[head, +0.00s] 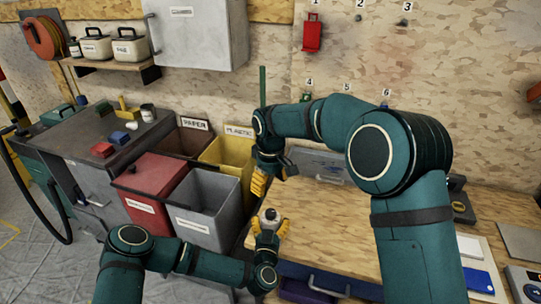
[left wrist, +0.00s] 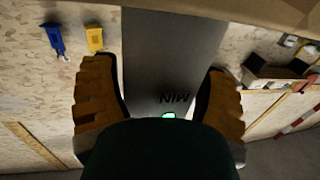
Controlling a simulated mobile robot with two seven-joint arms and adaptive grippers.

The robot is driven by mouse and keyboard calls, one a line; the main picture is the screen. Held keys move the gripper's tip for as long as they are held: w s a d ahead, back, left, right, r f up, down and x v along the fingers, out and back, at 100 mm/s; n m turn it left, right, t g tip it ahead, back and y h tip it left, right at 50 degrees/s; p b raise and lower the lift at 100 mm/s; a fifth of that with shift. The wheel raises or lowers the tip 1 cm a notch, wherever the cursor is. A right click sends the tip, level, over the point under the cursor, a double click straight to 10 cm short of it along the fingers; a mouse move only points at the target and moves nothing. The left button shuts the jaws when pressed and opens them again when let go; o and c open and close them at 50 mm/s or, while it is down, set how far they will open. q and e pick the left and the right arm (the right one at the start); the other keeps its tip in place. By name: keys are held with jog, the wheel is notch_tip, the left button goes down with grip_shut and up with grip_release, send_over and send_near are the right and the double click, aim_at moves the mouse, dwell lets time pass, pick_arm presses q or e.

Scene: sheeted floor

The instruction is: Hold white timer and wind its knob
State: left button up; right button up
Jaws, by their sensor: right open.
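The white timer (head: 269,214) shows in the head view as a small pale body with a dark round knob on it. My left gripper (head: 270,226) has its yellow fingers on both sides of it. In the left wrist view the timer's face (left wrist: 160,60) looks grey in shade, with upside-down "MIN" lettering and a small green light. It fills the gap between the two fingers of my left gripper (left wrist: 160,105). My right gripper (head: 273,181) is open and empty just above the timer, apart from it. The knob is hidden in the left wrist view.
A wooden workbench (head: 335,225) lies to the right of the grippers. A grey bin (head: 205,205), a red bin (head: 150,185) and a yellow bin (head: 228,155) stand to the left. A grey case (head: 318,162) lies at the bench's back, near the right arm.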

pick_arm(q)
jog(key=shift+o, duration=1.1)
